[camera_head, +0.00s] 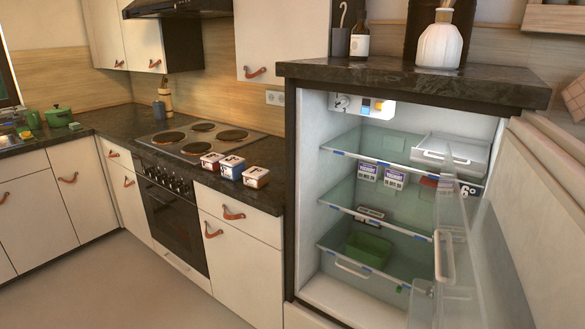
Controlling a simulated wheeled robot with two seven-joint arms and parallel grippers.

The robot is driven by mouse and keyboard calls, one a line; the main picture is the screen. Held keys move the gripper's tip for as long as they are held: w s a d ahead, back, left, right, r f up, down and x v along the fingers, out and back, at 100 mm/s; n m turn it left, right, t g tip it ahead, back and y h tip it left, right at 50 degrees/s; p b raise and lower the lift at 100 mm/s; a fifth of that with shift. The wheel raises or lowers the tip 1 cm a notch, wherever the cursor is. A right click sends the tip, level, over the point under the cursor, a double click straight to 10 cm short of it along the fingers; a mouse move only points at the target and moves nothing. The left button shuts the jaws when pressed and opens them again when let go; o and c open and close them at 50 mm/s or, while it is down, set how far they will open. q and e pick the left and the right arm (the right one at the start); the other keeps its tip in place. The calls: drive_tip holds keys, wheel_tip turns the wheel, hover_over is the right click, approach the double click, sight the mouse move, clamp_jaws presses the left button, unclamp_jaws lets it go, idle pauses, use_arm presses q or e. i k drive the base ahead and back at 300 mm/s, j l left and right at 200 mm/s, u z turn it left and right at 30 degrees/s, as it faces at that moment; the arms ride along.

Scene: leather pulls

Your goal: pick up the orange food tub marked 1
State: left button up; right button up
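Three small food tubs with white lids stand in a row on the dark counter in front of the hob, in the head view. The left tub (211,163) has reddish sides, the middle tub (232,168) is blue, and the right tub (256,178) has reddish-orange sides near the counter's front edge. The lids carry dark marks too small to read, so I cannot tell which tub is marked 1. Neither of my grippers is in view.
An open fridge (310,190) stands to the right, its door (515,200) swung toward me. A green bin (369,249) sits low inside. The hob (202,139) lies behind the tubs. A green pot (58,117) stands far left. The floor (120,285) is clear.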

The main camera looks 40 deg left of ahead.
sight(256, 177)
drive_tip(key=j+z, duration=0.75)
drive_tip(key=j, duration=0.25)
drive_tip(key=k+j+z, duration=0.15)
drive_tip(key=j+z, duration=0.25)
drive_tip(key=j, duration=0.65)
